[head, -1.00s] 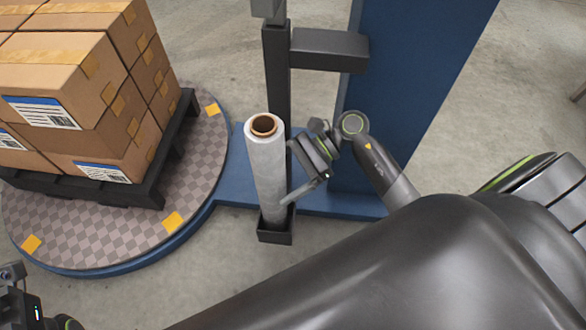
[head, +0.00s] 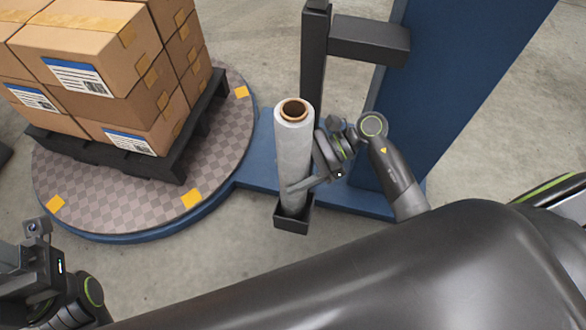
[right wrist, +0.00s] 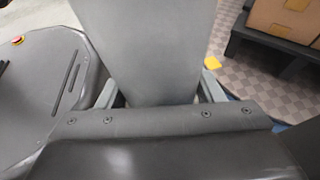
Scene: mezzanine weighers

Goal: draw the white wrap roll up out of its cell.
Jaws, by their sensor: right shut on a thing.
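The white wrap roll (head: 293,150), with a brown core at its top, stands upright. Its lower end sits inside a small black open-topped cell (head: 293,223). My right gripper (head: 305,186) is shut on the lower part of the roll from the right, one finger crossing its near side. In the right wrist view the roll (right wrist: 150,45) shows as a broad grey band between the two fingers. My left gripper (head: 30,262) is at the lower left edge, away from the roll; its jaws cannot be made out.
A dark post with a side arm (head: 370,40) rises right behind the roll. A blue column (head: 455,75) stands to the right. On the left, stacked cartons (head: 95,45) sit on a black pallet (head: 110,157) on a round checkered turntable (head: 120,205). Bare floor lies in front.

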